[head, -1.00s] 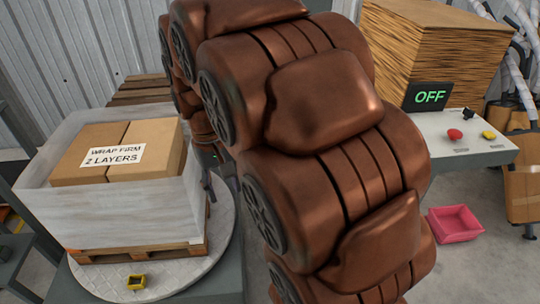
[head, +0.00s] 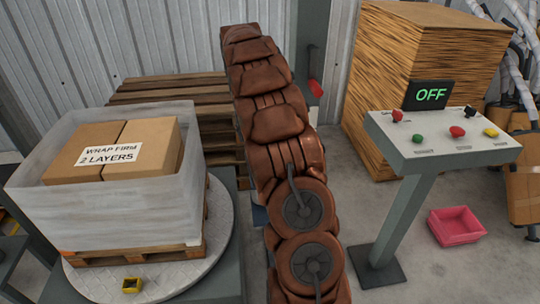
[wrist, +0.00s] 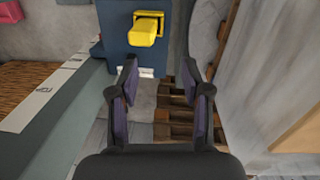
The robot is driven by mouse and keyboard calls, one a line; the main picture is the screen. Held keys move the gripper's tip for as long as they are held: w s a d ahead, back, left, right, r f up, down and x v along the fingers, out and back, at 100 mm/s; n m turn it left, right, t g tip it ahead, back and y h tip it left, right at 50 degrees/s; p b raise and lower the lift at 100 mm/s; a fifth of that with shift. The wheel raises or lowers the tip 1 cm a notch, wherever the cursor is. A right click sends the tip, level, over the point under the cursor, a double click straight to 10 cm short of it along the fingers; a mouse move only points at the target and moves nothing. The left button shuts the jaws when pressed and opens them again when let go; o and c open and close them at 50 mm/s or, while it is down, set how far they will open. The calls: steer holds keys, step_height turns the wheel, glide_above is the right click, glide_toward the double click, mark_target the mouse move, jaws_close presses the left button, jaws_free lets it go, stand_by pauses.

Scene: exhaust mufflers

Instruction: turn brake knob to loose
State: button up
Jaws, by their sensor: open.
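In the wrist view a yellow knob-like block (wrist: 148,29) stands out from a dark blue housing (wrist: 122,50), beyond my fingertips. It may be the brake knob, but I see no marking that says so. A small white label sits below it. My gripper (wrist: 158,78) is open and empty, its two dark fingers spread apart below the yellow block and not touching it. In the head view my copper-coloured arm hides the gripper and the housing.
A wrapped carton load stands on a turntable (head: 95,288) at left. Wooden pallets (head: 165,90) lie behind. A control panel (head: 440,150) with coloured buttons and an OFF display (head: 430,95) stands at right. A pink bin (head: 456,226) is on the floor.

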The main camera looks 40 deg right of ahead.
steer(key=shift+m+t, duration=0.3)
steer(key=shift+m, duration=0.2)
steer(key=d+f, duration=0.3)
steer(key=w+d+f, duration=0.1)
steer(key=d+f, duration=0.1)
steer(key=d, duration=0.2)
steer(key=w+d+f+b, duration=0.1)
steer(key=d+f, duration=0.2)
steer(key=d, duration=0.1)
steer(key=shift+w+d+f, duration=0.2)
steer(key=shift+f, duration=0.15)
steer(key=shift+f+p, duration=0.55)
steer(key=shift+f, duration=3.3)
jaws_close()
